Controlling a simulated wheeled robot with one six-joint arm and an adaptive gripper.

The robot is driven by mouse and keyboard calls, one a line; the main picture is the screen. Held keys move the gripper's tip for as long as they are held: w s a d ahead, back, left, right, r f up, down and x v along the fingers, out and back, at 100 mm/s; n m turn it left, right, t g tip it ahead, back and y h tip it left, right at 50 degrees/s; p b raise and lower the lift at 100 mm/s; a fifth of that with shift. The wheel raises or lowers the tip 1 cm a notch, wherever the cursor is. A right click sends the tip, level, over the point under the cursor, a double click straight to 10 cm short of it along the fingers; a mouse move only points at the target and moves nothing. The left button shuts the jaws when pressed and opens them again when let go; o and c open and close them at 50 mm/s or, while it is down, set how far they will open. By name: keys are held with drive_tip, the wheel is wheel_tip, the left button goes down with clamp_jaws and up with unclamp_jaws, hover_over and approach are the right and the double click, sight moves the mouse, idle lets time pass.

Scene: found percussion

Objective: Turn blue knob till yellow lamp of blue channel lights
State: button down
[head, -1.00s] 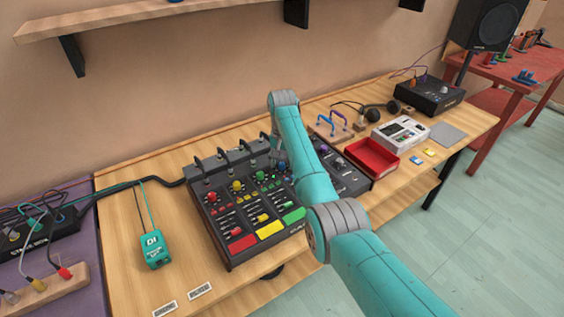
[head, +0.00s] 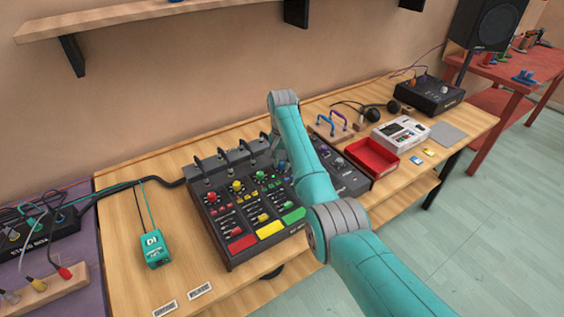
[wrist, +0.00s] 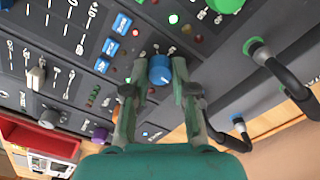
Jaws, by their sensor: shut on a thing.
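The blue knob (wrist: 160,70) sits on the dark mixer panel in the wrist view. My gripper (wrist: 159,76) is shut on it, with one finger on each side. A lit pale green lamp (wrist: 173,19) and dark red lamps (wrist: 198,38) show beside the green knob (wrist: 226,5). The lamps of the blue channel are partly hidden by my finger, and I cannot make out a lit yellow one.
Black cables with plugs (wrist: 258,52) rise from the mixer's back edge close to my gripper. A purple knob (wrist: 99,134) is beyond it. A red tray (head: 373,158) stands right of the mixer.

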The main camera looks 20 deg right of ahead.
sight(282, 164)
drive_tip(key=shift+m, duration=1.7)
drive_tip(key=c, duration=0.9)
unclamp_jaws()
drive_tip(key=shift+c, duration=0.2)
wheel_tip(282, 164, up, 12)
